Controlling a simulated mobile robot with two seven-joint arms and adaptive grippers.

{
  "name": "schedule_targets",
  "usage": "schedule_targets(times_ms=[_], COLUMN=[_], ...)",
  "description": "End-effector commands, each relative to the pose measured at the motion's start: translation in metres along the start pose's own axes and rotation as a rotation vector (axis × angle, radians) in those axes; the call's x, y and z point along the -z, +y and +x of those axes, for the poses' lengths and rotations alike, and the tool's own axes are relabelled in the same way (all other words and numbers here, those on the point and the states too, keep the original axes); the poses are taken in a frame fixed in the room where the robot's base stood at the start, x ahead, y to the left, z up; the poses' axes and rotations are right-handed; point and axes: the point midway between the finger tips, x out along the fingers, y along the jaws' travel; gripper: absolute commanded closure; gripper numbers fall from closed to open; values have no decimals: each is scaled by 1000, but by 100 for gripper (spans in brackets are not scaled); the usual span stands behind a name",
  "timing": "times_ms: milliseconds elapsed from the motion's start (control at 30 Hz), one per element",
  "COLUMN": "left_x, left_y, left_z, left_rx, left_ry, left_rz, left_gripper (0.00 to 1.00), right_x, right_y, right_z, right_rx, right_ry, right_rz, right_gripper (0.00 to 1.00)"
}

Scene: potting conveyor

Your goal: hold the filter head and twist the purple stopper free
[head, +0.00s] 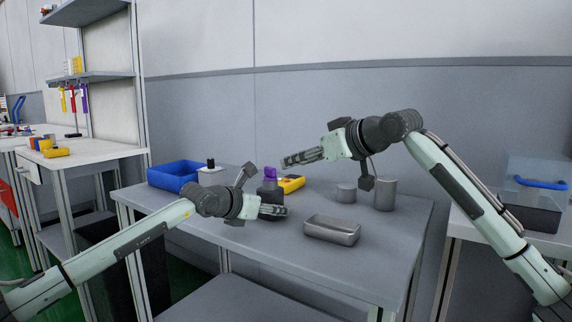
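The purple stopper (270,172) sits on top of a dark grey upright piece, which looks like the filter head (269,186), near the middle of the grey table. My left gripper (285,211) comes in from the left and lies low, overlapping the lower part of the filter head in the picture. Whether it touches or grips it, I cannot tell. My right gripper (284,162) comes in from the right, with its fingertips just right of and above the stopper, a small gap apart in the picture. Its fingers appear edge-on, so their opening is unclear.
A blue bin (172,178) and a white block with a black knob (212,172) are at the back left. A yellow object (292,183) lies right behind the filter head. A metal tray (332,230), short cylinder (346,193) and taller cylinder (385,195) stand to the right.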

Motion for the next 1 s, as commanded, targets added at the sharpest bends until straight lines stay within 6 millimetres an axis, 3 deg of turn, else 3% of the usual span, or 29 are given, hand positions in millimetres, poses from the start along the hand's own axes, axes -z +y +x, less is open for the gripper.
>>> schedule_targets(times_ms=[500, 700, 1000], left_x=[0, 0, 0], left_y=[0, 0, 0], left_z=[0, 0, 0], left_rx=[0, 0, 0], left_ry=[0, 0, 0], left_rz=[0, 0, 0], left_gripper=[91, 91, 91], right_x=[2, 1, 1], right_y=[-1, -1, 0], right_z=[91, 108, 112], right_rx=[0, 1, 0], right_ry=[2, 2, 2], right_rz=[0, -2, -2], right_gripper=[62, 62, 62])
